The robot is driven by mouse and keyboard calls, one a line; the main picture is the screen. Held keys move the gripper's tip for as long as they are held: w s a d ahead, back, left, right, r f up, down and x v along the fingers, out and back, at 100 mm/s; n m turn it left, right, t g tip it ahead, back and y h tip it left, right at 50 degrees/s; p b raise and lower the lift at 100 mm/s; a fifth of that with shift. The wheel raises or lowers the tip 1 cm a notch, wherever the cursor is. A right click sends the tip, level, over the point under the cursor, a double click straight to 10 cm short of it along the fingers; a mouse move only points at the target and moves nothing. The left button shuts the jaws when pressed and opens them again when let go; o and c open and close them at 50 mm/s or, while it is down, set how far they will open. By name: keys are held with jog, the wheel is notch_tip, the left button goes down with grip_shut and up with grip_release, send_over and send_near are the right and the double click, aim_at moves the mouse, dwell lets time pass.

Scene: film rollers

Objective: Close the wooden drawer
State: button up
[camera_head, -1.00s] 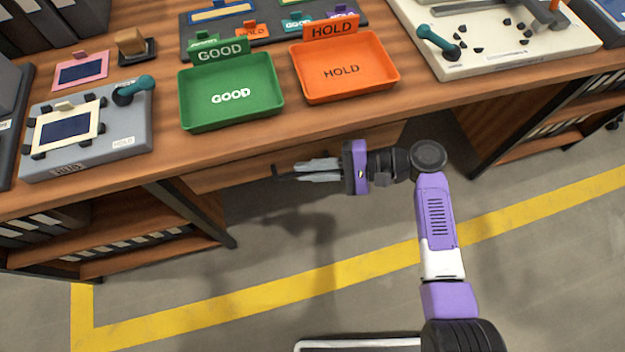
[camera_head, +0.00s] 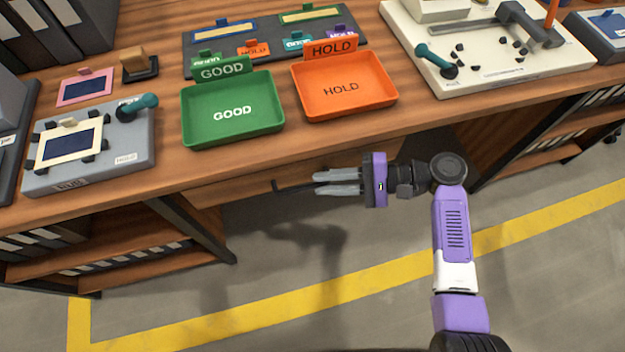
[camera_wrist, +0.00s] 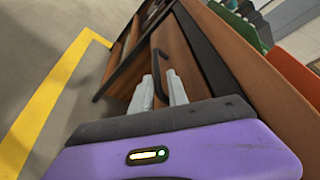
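The wooden drawer front (camera_head: 235,189) lies under the tabletop's front edge, with a dark bar handle (camera_head: 277,186). How far the drawer stands out is hard to tell. My gripper (camera_head: 316,182) is level with the handle, to its right, its two grey fingers pointing left with a narrow gap between them. In the wrist view the handle (camera_wrist: 158,53) shows just beyond and partly between the fingertips (camera_wrist: 160,77), against the brown drawer front (camera_wrist: 177,45). Whether a finger touches the handle cannot be told. Nothing appears gripped.
The wooden tabletop above holds a green GOOD tray (camera_head: 232,128), an orange HOLD tray (camera_head: 345,105) and a grey fixture (camera_head: 130,160). Shelves with files (camera_head: 130,255) stand below left. The floor (camera_head: 300,245) below my gripper is clear.

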jog(key=shift+v, duration=1.85)
jog(key=shift+d, duration=0.1)
